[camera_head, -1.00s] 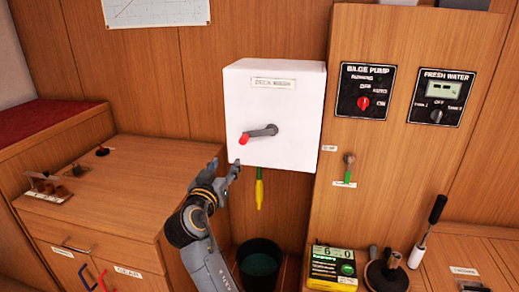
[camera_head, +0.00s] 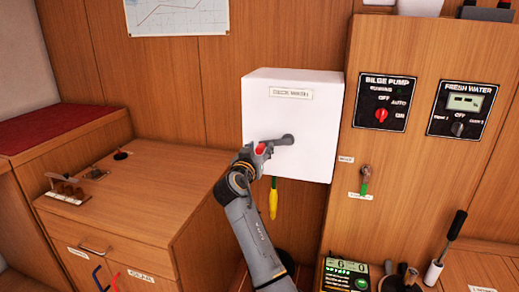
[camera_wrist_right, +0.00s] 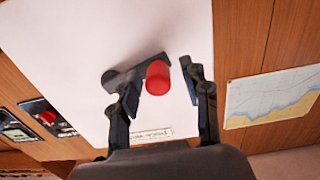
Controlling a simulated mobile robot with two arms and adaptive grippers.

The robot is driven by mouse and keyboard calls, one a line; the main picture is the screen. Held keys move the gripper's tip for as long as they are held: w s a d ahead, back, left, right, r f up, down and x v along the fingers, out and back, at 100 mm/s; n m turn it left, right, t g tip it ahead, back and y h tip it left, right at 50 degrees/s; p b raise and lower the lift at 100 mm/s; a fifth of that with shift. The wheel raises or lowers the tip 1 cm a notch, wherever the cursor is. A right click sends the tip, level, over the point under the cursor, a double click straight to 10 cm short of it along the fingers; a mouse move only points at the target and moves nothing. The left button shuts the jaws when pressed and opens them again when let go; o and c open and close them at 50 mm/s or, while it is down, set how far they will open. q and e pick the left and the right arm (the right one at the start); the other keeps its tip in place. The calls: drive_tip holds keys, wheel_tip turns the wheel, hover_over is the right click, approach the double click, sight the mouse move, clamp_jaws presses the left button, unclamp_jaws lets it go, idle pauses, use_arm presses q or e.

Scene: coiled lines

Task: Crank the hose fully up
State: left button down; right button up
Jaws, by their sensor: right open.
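A white wall-mounted reel box (camera_head: 318,130) labelled on its front carries a grey crank (camera_head: 284,140) with a red knob (camera_head: 261,149). The crank arm points left from its hub. A yellow hose end (camera_head: 273,199) hangs below the box. My right gripper (camera_head: 258,151) is at the red knob. In the right wrist view, the red knob (camera_wrist_right: 157,78) lies between the two open fingers of my right gripper (camera_wrist_right: 160,88), with a gap on the right side. Whether the left finger touches the crank cannot be told. My left gripper is out of view.
Bilge pump (camera_head: 385,101) and fresh water (camera_head: 461,108) panels are on the wooden wall to the right. A small valve handle (camera_head: 365,172) sits below them. A wooden cabinet (camera_head: 140,185) stands at left. A meter (camera_head: 345,274) and a black-handled tool (camera_head: 446,245) are at lower right.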

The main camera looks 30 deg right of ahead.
drive_tip(key=shift+d, duration=0.1)
clamp_jaws()
idle(0.5)
idle(0.3)
